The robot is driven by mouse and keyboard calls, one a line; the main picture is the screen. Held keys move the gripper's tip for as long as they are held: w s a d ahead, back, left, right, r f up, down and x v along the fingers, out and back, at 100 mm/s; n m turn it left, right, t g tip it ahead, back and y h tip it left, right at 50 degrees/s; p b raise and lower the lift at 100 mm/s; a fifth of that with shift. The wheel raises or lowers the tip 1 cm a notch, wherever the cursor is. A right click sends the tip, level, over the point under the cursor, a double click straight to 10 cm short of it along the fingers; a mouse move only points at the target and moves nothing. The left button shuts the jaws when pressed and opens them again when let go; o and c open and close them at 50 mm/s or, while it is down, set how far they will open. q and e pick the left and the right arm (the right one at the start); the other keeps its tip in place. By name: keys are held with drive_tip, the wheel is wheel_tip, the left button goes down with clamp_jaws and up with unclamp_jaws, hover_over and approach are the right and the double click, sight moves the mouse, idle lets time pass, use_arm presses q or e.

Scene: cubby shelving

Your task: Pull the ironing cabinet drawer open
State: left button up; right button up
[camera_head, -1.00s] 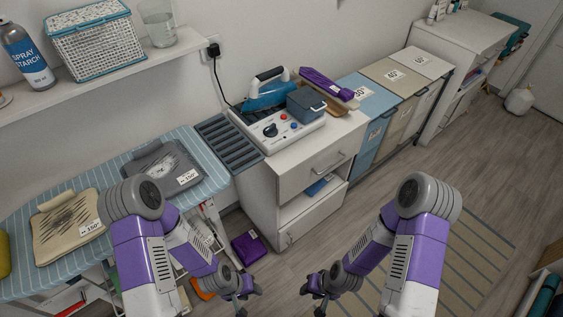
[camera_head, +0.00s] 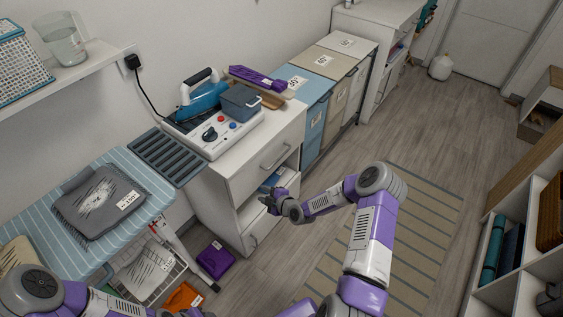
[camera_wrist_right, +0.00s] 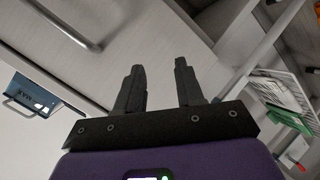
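The white ironing cabinet (camera_head: 208,196) stands left of centre in the head view. Its top drawer (camera_head: 250,178) looks closed, flush with the body, and has a grey bar handle (camera_head: 275,156). My right gripper (camera_head: 268,198) is in front of the cabinet, below the drawer handle and near the open shelf. In the right wrist view my right gripper (camera_wrist_right: 160,72) has its two dark fingers apart with nothing between them. A bar handle (camera_wrist_right: 65,25) shows at the upper left there, clear of the fingers. My left arm enters at the bottom left, its gripper out of frame.
A control unit (camera_head: 212,135) with the blue iron (camera_head: 203,100) sits on the cabinet top. A striped ironing board (camera_head: 65,220) is at left. A purple folded item (camera_head: 215,260) lies on the floor. Hampers (camera_head: 312,90) stand beyond the cabinet. Open floor lies to the right.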

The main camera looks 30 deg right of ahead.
drive_tip(key=w+d+r+n+t+h, duration=0.1)
drive_tip(key=d+r+n+t+h, duration=0.15)
drive_tip(key=d, duration=0.35)
drive_tip(key=w+d+r+n+t+h, duration=0.1)
drive_tip(key=w+d+n, duration=0.15)
drive_tip(key=d, duration=0.45)
drive_tip(key=w+f+b, duration=0.1)
drive_tip(key=w+b, duration=0.2)
drive_tip(key=w, duration=0.3)
drive_tip(key=shift+w, duration=0.3)
drive_tip(key=shift+d+f+y, duration=0.1)
drive_tip(key=shift+y, duration=0.15)
drive_tip(key=shift+c, duration=0.4)
clamp_jaws()
